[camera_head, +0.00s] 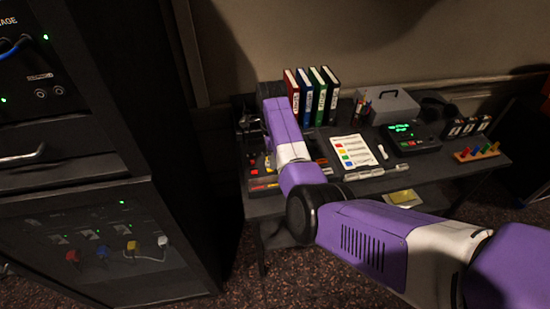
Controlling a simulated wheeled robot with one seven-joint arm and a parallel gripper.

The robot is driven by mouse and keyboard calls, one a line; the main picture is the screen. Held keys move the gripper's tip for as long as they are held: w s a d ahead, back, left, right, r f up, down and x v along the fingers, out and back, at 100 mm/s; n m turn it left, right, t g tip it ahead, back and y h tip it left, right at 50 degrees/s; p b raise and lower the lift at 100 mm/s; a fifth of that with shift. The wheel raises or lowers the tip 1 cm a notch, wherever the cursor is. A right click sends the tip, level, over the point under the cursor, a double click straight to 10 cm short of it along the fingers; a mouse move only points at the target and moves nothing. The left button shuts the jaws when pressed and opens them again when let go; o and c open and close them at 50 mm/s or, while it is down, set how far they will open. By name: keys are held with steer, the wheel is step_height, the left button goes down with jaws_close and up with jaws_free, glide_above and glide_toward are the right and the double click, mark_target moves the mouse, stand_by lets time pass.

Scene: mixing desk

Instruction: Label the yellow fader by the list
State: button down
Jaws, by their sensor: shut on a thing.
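The list (352,151) is a white sheet with coloured squares and text lines, too small to read, lying mid-desk. The mixing desk (252,182) is at the left end of the table, with small red, orange and yellow marks along it. My arm covers much of it, and I cannot make out the yellow fader for certain. My gripper (249,127) shows as a dark shape left of my purple wrist, above the back of the mixing desk. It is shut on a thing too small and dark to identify. Its fingertips are not clear.
Red, blue, green and black binders (318,97) stand behind. A grey box (389,107), a green-screened device (408,138), a white pen-like item (382,152) and a rack of coloured pegs (478,152) are to the right. A black cabinet (75,200) stands close left.

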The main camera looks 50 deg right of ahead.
mark_target(273, 177)
steer(key=shift+a+f+b, duration=0.1)
steer(key=shift+f+b, duration=0.2)
steer(key=shift+f, duration=0.05)
steer(key=shift+f+b, duration=2.1)
steer(key=shift+f, duration=0.25)
steer(key=shift+r+p, duration=0.1)
steer(key=shift+p, duration=0.25)
steer(key=shift+f, duration=0.35)
steer(key=c, duration=1.3)
jaws_free()
steer(key=shift+o, duration=0.2)
steer(key=shift+r+b, duration=0.55)
steer(key=shift+r, duration=3.35)
